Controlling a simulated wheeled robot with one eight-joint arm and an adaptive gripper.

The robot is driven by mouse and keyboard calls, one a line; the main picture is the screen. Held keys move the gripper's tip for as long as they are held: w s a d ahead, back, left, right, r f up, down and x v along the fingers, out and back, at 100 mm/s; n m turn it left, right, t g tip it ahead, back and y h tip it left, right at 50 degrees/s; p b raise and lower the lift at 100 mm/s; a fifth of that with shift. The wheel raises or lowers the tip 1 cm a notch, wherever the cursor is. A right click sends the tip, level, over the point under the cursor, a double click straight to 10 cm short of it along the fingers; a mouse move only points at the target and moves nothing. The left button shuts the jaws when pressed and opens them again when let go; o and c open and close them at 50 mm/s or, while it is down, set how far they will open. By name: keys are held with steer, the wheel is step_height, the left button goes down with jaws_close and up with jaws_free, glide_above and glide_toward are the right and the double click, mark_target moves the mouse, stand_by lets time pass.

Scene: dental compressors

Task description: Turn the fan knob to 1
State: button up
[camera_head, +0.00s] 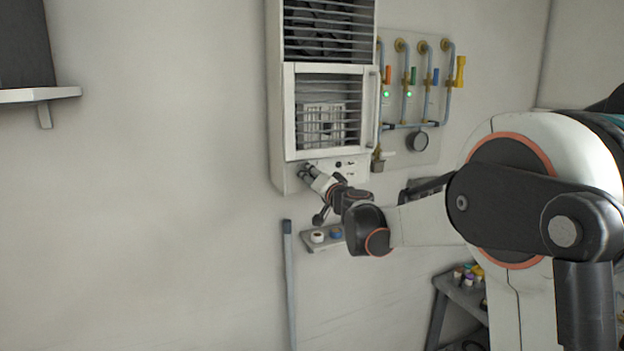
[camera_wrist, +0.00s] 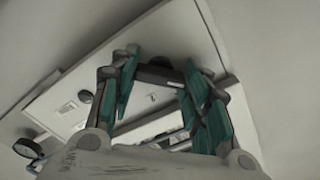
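The white wall unit (camera_head: 288,110) has a control panel (camera_head: 352,172) along its bottom edge. My gripper (camera_head: 305,171) is up against the left part of this panel and hides what is there. In the wrist view my gripper's (camera_wrist: 157,72) teal-padded fingers are spread to either side of a dark piece (camera_wrist: 158,75), which may be the fan knob. I cannot tell whether the pads touch it. A small dark round knob (camera_head: 338,164) sits farther right on the panel; it also shows in the wrist view (camera_wrist: 85,97). No dial numbers are readable.
Pipes with coloured valves (camera_head: 410,76) and a round gauge (camera_head: 417,141) are on the wall to the right. A small shelf (camera_head: 322,240) with cups is just below my gripper. A grey pole (camera_head: 289,285) leans on the wall.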

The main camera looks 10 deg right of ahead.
steer(key=shift+c, duration=1.2)
steer(key=m+b, duration=0.2)
steer(key=m, duration=0.6)
steer(key=shift+m, duration=0.3)
steer(key=o, duration=0.8)
